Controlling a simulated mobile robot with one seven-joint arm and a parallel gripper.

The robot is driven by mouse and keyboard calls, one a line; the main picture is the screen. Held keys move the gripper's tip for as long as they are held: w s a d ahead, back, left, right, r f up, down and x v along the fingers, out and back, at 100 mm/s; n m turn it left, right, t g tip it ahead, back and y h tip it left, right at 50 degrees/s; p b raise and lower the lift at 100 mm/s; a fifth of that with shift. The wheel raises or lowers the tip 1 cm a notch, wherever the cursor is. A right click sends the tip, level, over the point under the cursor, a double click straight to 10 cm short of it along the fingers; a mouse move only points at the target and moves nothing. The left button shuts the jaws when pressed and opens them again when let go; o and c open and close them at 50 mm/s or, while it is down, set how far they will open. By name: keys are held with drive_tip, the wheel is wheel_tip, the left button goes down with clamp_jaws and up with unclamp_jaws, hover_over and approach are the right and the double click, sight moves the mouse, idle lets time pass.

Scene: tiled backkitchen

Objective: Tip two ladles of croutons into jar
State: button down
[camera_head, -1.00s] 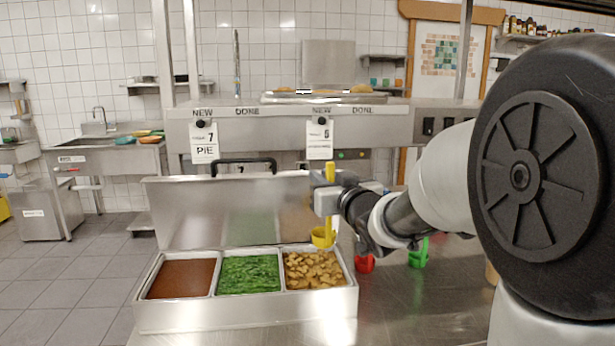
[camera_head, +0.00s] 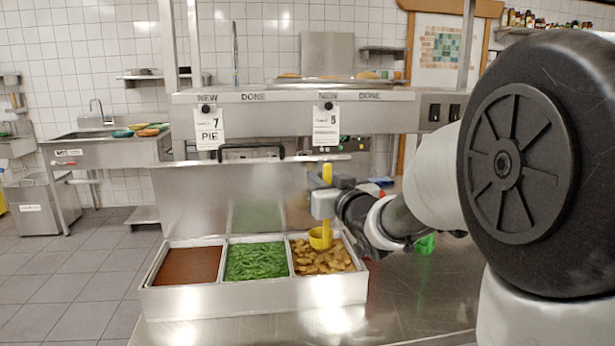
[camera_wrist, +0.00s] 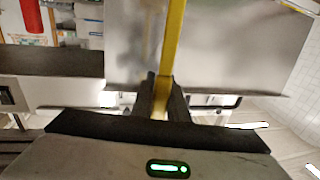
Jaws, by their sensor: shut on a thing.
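My gripper (camera_head: 326,203) is shut on the handle of a yellow ladle (camera_head: 321,240), which hangs upright with its bowl low over the croutons. The ladle's yellow handle (camera_wrist: 174,40) also shows between the fingers (camera_wrist: 162,100) in the wrist view. The croutons (camera_head: 318,259) fill the right compartment of a steel container (camera_head: 255,300). Whether the bowl touches the croutons or holds any, I cannot tell. I cannot make out a jar in either current view.
A red-brown sauce (camera_head: 188,267) and green beans (camera_head: 256,261) fill the other compartments. The container's raised lid (camera_head: 220,200) stands behind. A green object (camera_head: 425,244) stands right of my gripper, partly hidden by my arm. The counter (camera_head: 400,300) in front right is bare.

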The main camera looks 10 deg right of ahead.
drive_tip(key=b, duration=0.5)
hover_over(319, 230)
wheel_tip(319, 230, down, 6)
drive_tip(key=shift+r, duration=0.1)
drive_tip(key=shift+f, duration=0.9)
drive_tip(key=shift+r, duration=0.1)
wheel_tip(319, 230, up, 10)
drive_tip(key=p, duration=0.7)
drive_tip(key=shift+d, duration=0.1)
